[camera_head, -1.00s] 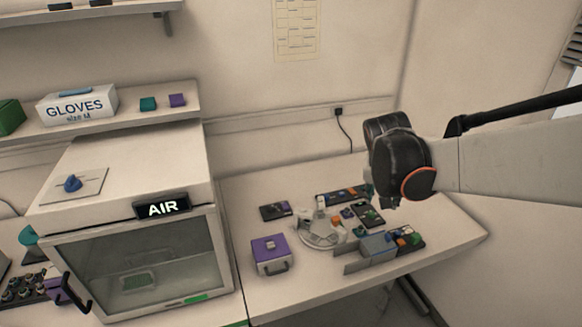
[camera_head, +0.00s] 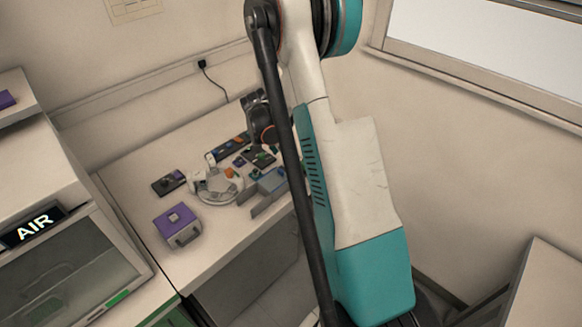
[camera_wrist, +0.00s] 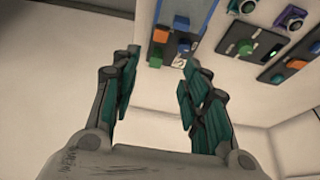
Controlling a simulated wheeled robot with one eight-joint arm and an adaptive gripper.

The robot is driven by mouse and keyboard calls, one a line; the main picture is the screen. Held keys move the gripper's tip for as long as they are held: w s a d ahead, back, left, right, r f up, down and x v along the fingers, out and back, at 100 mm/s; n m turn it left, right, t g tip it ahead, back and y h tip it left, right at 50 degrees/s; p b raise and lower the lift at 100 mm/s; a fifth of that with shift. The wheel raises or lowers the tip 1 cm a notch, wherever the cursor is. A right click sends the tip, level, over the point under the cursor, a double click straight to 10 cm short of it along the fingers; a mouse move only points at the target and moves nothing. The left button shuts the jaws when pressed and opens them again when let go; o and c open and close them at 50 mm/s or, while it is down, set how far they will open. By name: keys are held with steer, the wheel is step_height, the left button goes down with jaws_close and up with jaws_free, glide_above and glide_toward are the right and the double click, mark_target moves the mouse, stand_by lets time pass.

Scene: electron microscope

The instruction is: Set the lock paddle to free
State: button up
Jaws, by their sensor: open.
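I cannot make out for sure which small part is the lock paddle. In the head view my dark wrist shows over the back of the bench; my fingertips cannot be made out there. A round white device (camera_head: 207,194) stands on the bench, left of my arm.
A purple box with a handle (camera_head: 177,224) stands at the bench's front left. A black tray (camera_head: 169,183) lies behind it. A blue-grey box (camera_head: 270,183) is right of the round device. A glass-fronted AIR cabinet (camera_head: 70,268) is at left. My arm hides the bench's right side.

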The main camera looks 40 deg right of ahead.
mark_target(295, 171)
steer(key=b+x, duration=0.2)
steer(key=x, duration=1.1)
steer(key=shift+f, duration=0.2)
